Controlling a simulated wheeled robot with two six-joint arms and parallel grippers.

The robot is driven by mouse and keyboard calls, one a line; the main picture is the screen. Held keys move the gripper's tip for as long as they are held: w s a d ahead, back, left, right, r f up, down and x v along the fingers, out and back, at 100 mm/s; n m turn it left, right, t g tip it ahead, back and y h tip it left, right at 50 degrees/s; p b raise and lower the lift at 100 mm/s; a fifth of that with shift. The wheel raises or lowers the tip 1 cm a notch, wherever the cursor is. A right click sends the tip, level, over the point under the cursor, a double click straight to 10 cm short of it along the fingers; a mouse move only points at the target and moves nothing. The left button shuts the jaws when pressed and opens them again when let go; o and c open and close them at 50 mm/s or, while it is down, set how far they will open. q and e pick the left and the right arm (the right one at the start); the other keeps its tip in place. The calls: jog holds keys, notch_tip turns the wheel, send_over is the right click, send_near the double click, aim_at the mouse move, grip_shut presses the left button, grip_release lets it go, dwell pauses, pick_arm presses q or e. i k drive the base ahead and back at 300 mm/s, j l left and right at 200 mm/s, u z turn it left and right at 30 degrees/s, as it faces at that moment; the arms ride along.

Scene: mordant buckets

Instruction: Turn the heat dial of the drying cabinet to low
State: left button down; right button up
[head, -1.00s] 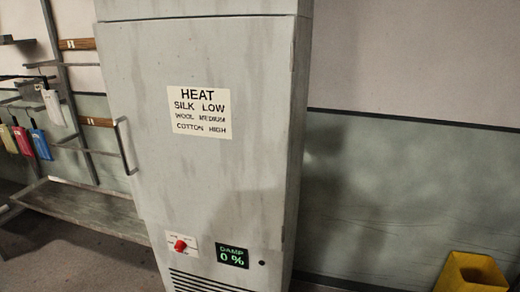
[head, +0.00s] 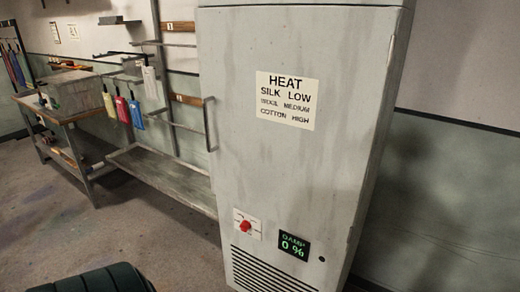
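The drying cabinet (head: 290,170) is a tall grey cabinet right of centre in the head view, with its door shut and a handle (head: 207,124) on the left edge. Its heat dial (head: 246,226) is a red knob on a small white plate low on the front. The plate's markings are too small to read, so I cannot tell the setting. A green display (head: 294,246) beside it reads DAMP 0 %. A label (head: 287,100) above reads HEAT, silk low, wool medium, cotton high. Neither of my grippers is in view.
A metal rack (head: 165,180) with hanging coloured tags stands left of the cabinet. A workbench (head: 66,115) with a grey bin (head: 75,93) is further left. A dark rounded object (head: 95,281) shows at the bottom edge. The floor (head: 120,235) between is clear.

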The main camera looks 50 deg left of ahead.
aim_at(245, 226)
jog(key=u, duration=1.6)
